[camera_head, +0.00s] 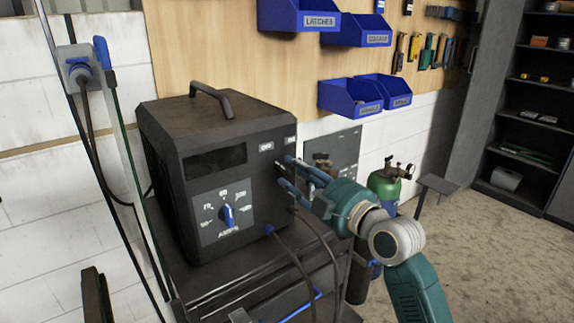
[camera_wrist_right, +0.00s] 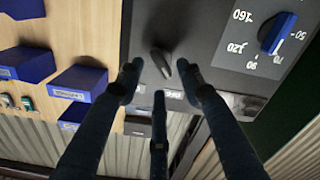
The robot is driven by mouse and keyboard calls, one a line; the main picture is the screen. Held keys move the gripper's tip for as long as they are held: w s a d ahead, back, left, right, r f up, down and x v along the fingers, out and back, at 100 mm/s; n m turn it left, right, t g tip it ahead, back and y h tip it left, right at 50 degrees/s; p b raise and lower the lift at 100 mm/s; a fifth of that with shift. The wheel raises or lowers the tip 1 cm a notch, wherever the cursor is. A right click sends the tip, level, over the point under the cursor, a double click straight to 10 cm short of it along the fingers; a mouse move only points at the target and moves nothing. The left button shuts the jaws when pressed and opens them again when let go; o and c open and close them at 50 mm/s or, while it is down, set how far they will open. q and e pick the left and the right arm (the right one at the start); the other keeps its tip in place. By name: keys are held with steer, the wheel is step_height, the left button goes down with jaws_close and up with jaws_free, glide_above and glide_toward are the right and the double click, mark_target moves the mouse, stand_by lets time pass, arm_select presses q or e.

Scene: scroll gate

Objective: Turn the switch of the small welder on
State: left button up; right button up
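The small welder (camera_head: 215,170) is a dark grey box with a top handle, standing on a dark cart. The blue amps dial (camera_head: 229,215) is on its front panel; it also shows in the right wrist view (camera_wrist_right: 277,33). The dark switch (camera_wrist_right: 160,62) is at the panel's right, below white labels, largely hidden by my fingers in the head view. My right gripper (camera_head: 285,171) is at the front panel by the switch. In the right wrist view its fingers (camera_wrist_right: 158,82) are spread, with the switch between the tips. I cannot tell whether they touch it. My left gripper is not in view.
The cart (camera_head: 215,282) has a blue handle in front. Cables hang from the welder's lower right. A green gas bottle (camera_head: 384,187) stands behind my right arm. Blue bins (camera_head: 350,97) hang on the wooden wall panel. A dark shelf (camera_head: 520,150) stands far right; floor before it is clear.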

mark_target(286, 168)
steer(key=shift+x, duration=1.8)
jaws_close()
